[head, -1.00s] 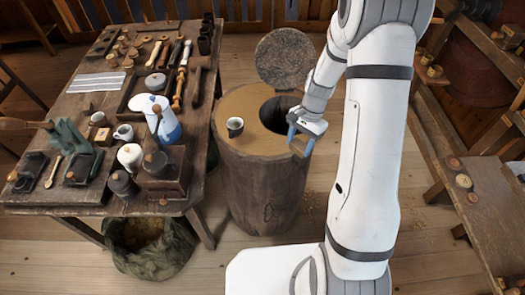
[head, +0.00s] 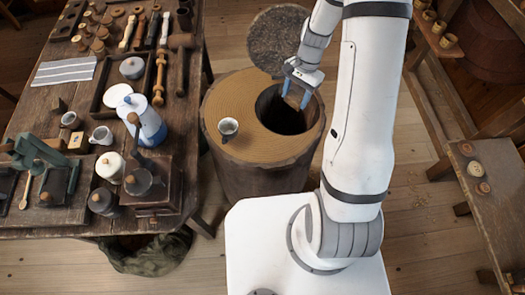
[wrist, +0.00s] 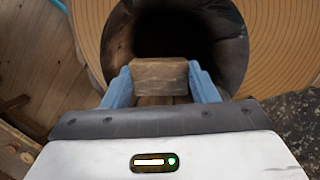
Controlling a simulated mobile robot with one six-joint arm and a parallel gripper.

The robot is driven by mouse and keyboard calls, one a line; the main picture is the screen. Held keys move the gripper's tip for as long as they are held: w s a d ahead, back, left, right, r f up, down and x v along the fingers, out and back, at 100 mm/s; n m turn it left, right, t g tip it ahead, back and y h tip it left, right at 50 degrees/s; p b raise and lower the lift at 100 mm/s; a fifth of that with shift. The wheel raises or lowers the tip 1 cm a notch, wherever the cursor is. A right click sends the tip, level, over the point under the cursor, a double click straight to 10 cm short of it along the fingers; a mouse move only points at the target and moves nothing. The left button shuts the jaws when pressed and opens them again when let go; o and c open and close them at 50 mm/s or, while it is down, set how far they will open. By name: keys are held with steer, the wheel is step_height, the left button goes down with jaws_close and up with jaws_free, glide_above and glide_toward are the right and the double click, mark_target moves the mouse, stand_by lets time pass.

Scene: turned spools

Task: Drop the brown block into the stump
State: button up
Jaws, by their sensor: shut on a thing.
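The stump (head: 262,178) is a wide wooden round with a dark hollow (head: 283,112) in the right part of its top. My gripper (head: 296,97) is shut on the brown block (head: 297,94), at the hollow in the head view. In the wrist view the brown block (wrist: 159,76) sits between the two blue fingers, in front of the hollow's dark opening (wrist: 178,35). The block appears over the opening; its exact height above the rim is hard to tell.
A round grey lid (head: 283,40) is behind the stump. A cluttered workbench (head: 45,100) is at the left, and a low bench (head: 497,185) is at the right.

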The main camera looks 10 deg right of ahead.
steer(key=shift+w+d+b+x, duration=0.15)
steer(key=shift+b+x, duration=0.25)
steer(key=shift+x, duration=0.35)
steer(key=shift+w+d+b+x, duration=0.15)
steer(key=shift+b+x, duration=0.25)
steer(key=shift+x, duration=0.35)
steer(key=shift+w+b+x, duration=0.1)
steer(key=shift+b+x, duration=0.3)
steer(key=shift+x, duration=0.35)
steer(key=shift+f, duration=0.1)
steer(key=o, duration=1)
steer(key=shift+o, duration=0.2)
steer(key=shift+b+v, duration=0.45)
steer(key=shift+v, duration=3.5)
